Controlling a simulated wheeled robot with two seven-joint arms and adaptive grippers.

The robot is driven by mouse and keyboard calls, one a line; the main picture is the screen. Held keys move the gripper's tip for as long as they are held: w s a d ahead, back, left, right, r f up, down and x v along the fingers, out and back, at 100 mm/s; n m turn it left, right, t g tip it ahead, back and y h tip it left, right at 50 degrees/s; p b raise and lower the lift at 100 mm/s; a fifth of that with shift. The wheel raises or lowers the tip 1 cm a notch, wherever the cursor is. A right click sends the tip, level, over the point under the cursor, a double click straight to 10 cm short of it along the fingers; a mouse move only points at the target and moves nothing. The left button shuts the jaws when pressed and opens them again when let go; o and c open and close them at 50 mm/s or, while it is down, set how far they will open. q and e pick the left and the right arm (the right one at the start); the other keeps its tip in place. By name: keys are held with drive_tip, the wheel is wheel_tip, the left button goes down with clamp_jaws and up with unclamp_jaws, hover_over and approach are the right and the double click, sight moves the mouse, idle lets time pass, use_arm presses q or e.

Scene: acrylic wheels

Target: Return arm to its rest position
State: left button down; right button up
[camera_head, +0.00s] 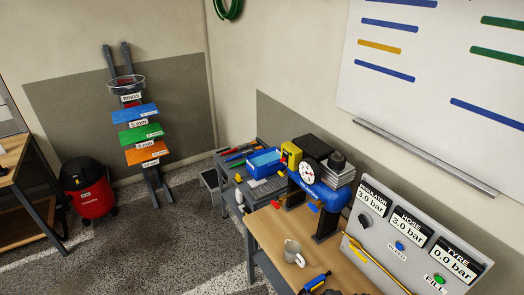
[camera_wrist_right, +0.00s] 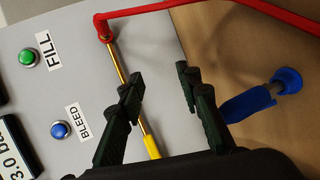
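My right gripper (camera_wrist_right: 159,76) shows in the right wrist view with its two dark fingers apart and nothing held between them. Behind the fingers, a thin brass rod with a yellow end (camera_wrist_right: 152,146) runs along the grey control panel (camera_wrist_right: 75,85). The left finger covers part of the rod. My left gripper does not show in either view. In the head view neither arm can be made out clearly. A dark shape at the bottom edge is too cut off to name.
The grey panel (camera_head: 408,262) stands at the right. In the wrist view a red bar (camera_wrist_right: 200,8) crosses the top, and a blue object (camera_wrist_right: 250,103) lies right of the fingers.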

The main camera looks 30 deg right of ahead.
drive_tip(key=w+a+r+n+t+y, duration=0.2)
drive_tip(key=a+t+y, duration=0.35)
drive_tip(key=a, duration=0.75)
drive_tip(key=w+a+r+n+t+y, duration=0.15)
drive_tip(key=a+t+y, duration=0.25)
drive_tip(key=a+y, duration=0.55)
drive_tip(key=s+a+f+n+g+h+b, duration=0.1)
drive_tip(key=a+f+b, duration=0.1)
drive_tip(key=f, duration=1.5)
drive_tip(key=s+a+f+n+g+h+b, duration=0.1)
drive_tip(key=a+f+h, duration=0.1)
drive_tip(key=f, duration=1.6)
drive_tip(key=s+f+g+b, duration=0.1)
drive_tip(key=s+f+b, duration=0.2)
drive_tip(key=s+f, duration=1.5)
drive_tip(key=shift+s+d+f+y, duration=0.15)
drive_tip(key=shift+s+f+y, duration=0.2)
drive_tip(key=shift+s, duration=0.2)
drive_tip(key=shift+s, duration=0.1)
